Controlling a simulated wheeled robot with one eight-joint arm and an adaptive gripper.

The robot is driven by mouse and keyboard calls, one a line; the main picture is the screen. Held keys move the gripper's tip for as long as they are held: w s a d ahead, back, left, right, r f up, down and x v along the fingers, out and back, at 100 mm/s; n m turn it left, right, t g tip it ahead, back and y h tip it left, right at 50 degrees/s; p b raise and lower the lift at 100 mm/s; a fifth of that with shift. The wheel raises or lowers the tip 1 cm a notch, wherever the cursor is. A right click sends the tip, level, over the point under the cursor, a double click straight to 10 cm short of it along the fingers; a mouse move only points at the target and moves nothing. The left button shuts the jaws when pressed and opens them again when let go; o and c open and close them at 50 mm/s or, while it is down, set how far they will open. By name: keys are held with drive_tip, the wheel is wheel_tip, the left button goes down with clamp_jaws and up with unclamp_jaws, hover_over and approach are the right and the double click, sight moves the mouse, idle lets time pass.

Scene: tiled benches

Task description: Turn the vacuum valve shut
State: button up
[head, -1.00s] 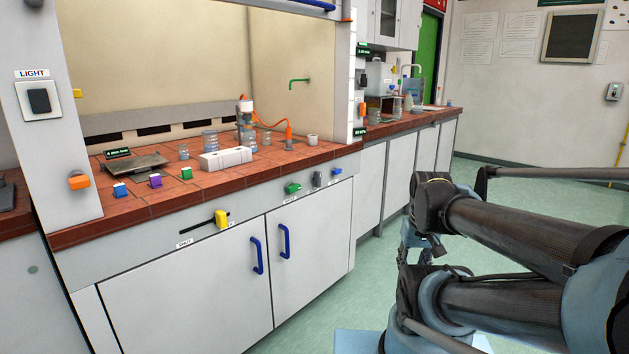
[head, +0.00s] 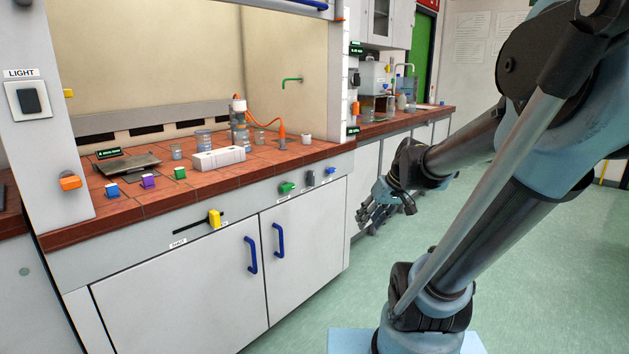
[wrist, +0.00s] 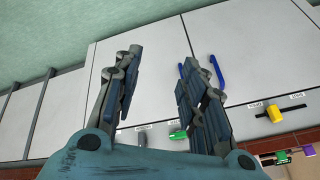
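On the front panel of the fume cupboard are a green knob (head: 287,188), a grey knob (head: 310,178) and a blue knob (head: 331,171). Their small labels are not readable, so I cannot tell which is the vacuum valve. In the wrist view, the green knob (wrist: 178,133) and the grey knob (wrist: 142,140) show upside down beyond the fingers. My gripper (head: 372,214) is in front of the cabinet, to the right of and below the knobs, apart from them. In the wrist view my gripper (wrist: 160,58) has its fingers spread, with nothing between them.
A yellow slider (head: 215,219) sits on the panel further left. Blue door handles (head: 278,241) stick out below. Glassware and a white box (head: 218,158) stand on the red tiled worktop (head: 150,203). The green floor (head: 310,310) in front is clear.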

drive_tip(key=w+a+r+n+t+y, duration=0.1)
drive_tip(key=w+a+r+n+y, duration=0.15)
drive_tip(key=w, duration=0.55)
drive_tip(key=w+a+r+n+t+y, duration=0.1)
drive_tip(key=w+a+r, duration=0.15)
drive_tip(key=w, duration=0.45)
drive_tip(key=n+t+y, duration=0.2)
drive_tip(key=y, duration=0.1)
approach(314, 177)
drive_tip(key=x, duration=0.9)
drive_tip(key=shift+w+a+f, duration=0.1)
drive_tip(key=shift+a, duration=0.2)
drive_tip(key=shift+c, duration=0.3)
clamp_jaws()
